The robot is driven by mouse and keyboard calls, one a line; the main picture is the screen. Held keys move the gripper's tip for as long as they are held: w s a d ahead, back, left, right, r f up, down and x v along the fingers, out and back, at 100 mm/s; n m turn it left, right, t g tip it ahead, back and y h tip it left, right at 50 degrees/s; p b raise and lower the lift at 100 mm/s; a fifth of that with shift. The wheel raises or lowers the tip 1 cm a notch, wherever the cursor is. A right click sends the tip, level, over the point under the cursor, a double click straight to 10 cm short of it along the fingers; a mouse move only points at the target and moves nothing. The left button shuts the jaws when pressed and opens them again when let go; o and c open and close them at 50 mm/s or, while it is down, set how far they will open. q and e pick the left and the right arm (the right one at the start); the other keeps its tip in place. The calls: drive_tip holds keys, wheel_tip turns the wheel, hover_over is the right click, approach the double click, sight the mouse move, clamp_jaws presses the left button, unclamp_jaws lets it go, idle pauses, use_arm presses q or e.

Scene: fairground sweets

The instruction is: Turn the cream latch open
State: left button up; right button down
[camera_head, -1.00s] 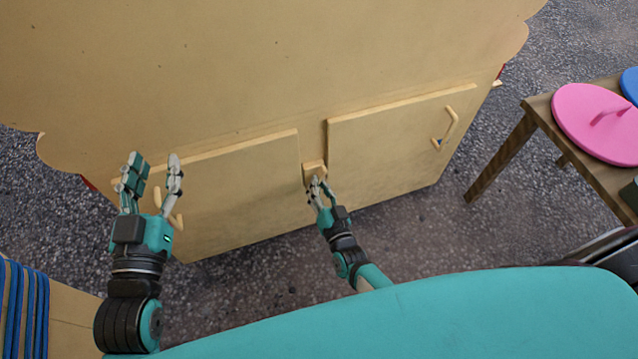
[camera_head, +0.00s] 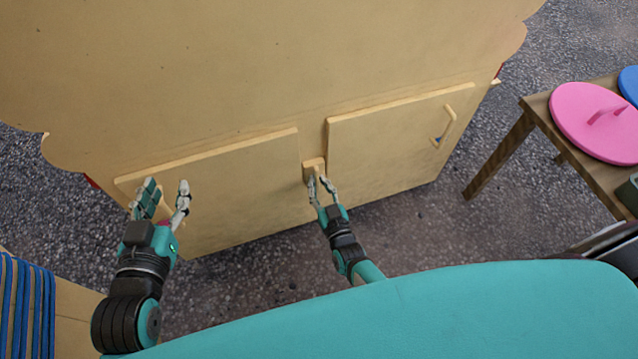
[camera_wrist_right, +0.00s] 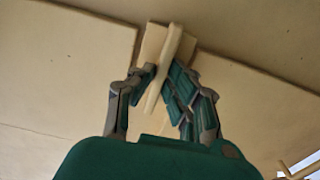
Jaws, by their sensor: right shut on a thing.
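In the right wrist view the latch (camera_wrist_right: 162,65) shows as a tilted bar over a square base. My right gripper (camera_head: 321,181) is shut on the latch bar, and in the wrist view its fingers (camera_wrist_right: 158,82) lie on both sides of it. My left gripper (camera_head: 164,192) is open, with its fingers apart, in front of the left door's outer edge. It partly hides that door's handle (camera_head: 168,212). Both doors appear closed.
The left door (camera_head: 240,190) and right door (camera_head: 390,145) are cream, and the right one has a looped handle (camera_head: 446,127). A wooden table (camera_head: 541,105) at right carries a pink lid (camera_head: 590,120). Blue slats (camera_head: 25,300) stand at lower left.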

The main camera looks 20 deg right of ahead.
drive_tip(key=shift+f, duration=0.1)
drive_tip(key=c, duration=1.4)
unclamp_jaws()
drive_tip(key=shift+o, duration=0.2)
drive_tip(key=s, duration=1.2)
drive_tip(key=shift+d, duration=0.2)
